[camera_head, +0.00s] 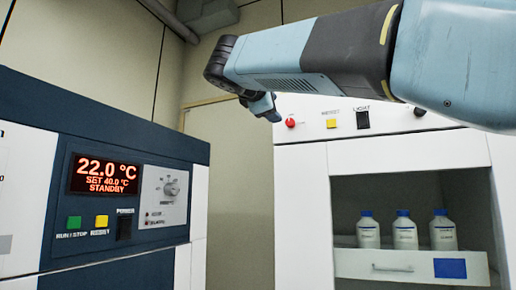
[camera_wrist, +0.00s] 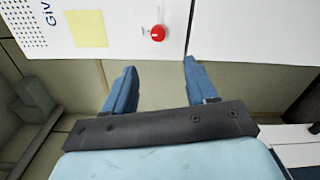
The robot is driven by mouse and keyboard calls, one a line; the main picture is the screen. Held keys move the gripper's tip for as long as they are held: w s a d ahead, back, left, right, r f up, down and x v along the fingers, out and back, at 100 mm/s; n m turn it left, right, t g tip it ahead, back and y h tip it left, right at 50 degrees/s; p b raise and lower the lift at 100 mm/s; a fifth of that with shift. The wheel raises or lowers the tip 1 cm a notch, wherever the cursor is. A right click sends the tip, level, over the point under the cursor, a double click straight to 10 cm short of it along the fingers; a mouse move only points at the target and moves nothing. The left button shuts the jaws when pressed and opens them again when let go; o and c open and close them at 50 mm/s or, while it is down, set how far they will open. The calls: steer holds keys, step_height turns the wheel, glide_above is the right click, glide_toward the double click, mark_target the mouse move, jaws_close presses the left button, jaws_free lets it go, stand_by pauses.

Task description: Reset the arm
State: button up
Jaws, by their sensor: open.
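My arm reaches across the upper part of the head view, from the right edge toward the middle. My gripper (camera_head: 262,106) hangs at its end, in front of the wall and left of the white cabinet's control panel. In the wrist view my gripper (camera_wrist: 158,80) shows two blue fingers standing apart with nothing between them. A red knob (camera_wrist: 157,33) on a white panel lies beyond the fingertips, apart from them. The same panel shows the red knob (camera_head: 290,123) in the head view.
A dark blue and white unit (camera_head: 100,150) with a lit display reading 22.0 °C, set 40.0 °C, standby, stands at left. The white cabinet (camera_head: 390,155) at right has an open bay with three blue-capped bottles (camera_head: 405,232) behind a drawer front (camera_head: 400,266). A gap separates the units.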

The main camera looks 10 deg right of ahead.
steer(key=s+d+f+m+g+y, duration=0.2)
steer(key=d+f+g, duration=0.1)
steer(key=f, duration=1)
steer(key=s+d+f+m+g+y, duration=0.2)
steer(key=s+d+f+m+y, duration=0.1)
steer(key=f, duration=1)
steer(key=s+f+m+g+y, duration=0.2)
steer(key=s+f+m, duration=0.2)
steer(key=f, duration=0.9)
steer(key=s+f+m+g+y, duration=0.2)
steer(key=s+f, duration=0.6)
steer(key=f, duration=0.5)
steer(key=shift+s+d+m+y, duration=0.15)
steer(key=shift+m+y, duration=0.65)
steer(key=shift+m, duration=0.3)
steer(key=shift+f, duration=0.1)
